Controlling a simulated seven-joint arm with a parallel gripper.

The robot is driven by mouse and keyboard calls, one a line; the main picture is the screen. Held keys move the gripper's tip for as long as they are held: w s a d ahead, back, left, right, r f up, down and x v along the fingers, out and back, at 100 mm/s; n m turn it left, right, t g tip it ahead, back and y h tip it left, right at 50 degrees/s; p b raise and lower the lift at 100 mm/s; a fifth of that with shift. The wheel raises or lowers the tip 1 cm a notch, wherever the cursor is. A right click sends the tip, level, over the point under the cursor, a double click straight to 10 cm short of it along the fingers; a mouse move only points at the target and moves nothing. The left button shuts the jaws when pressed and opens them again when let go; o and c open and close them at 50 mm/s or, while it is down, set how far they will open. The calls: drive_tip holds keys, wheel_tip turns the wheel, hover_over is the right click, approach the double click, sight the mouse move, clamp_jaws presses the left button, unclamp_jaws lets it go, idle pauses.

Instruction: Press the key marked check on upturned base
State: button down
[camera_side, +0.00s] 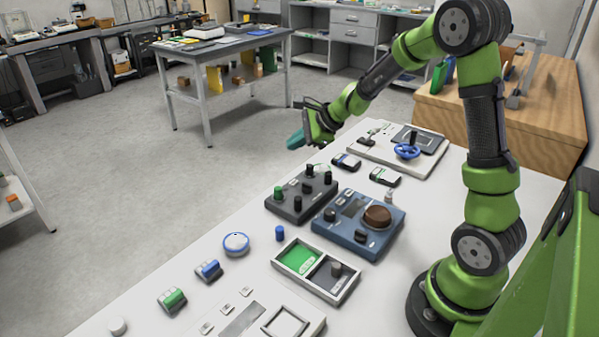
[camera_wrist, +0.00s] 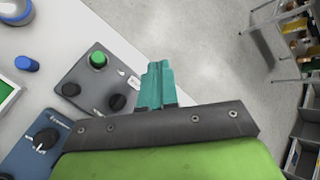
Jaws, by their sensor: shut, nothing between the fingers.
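My gripper (camera_side: 296,140) is shut and empty, its teal fingers held up near the table's far left edge. In the wrist view the fingers (camera_wrist: 155,82) show against the floor, just right of the dark grey knob panel (camera_wrist: 85,75). Small keyed blocks stand on the white table: a green-topped one (camera_side: 172,299), a blue-topped one (camera_side: 208,270) and two dark ones (camera_side: 346,162) farther back. No marking reading check is legible, and I cannot tell which thing is the upturned base. The gripper touches none of these.
The dark grey panel (camera_side: 300,196) has upright knobs. Beside it are a blue panel (camera_side: 362,222) with a brown dial and a green-and-grey tray (camera_side: 314,273). A panel with a blue handwheel (camera_side: 407,151) stands at the back.

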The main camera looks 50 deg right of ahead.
hover_over(297, 185)
drive_tip(key=shift+f, duration=4.35)
drive_tip(key=shift+f, duration=0.1)
drive_tip(key=shift+f, duration=0.3)
drive_tip(key=shift+f, duration=0.4)
drive_tip(key=shift+r, duration=0.8)
wheel_tip(297, 185, up, 5)
drive_tip(key=shift+r, duration=0.1)
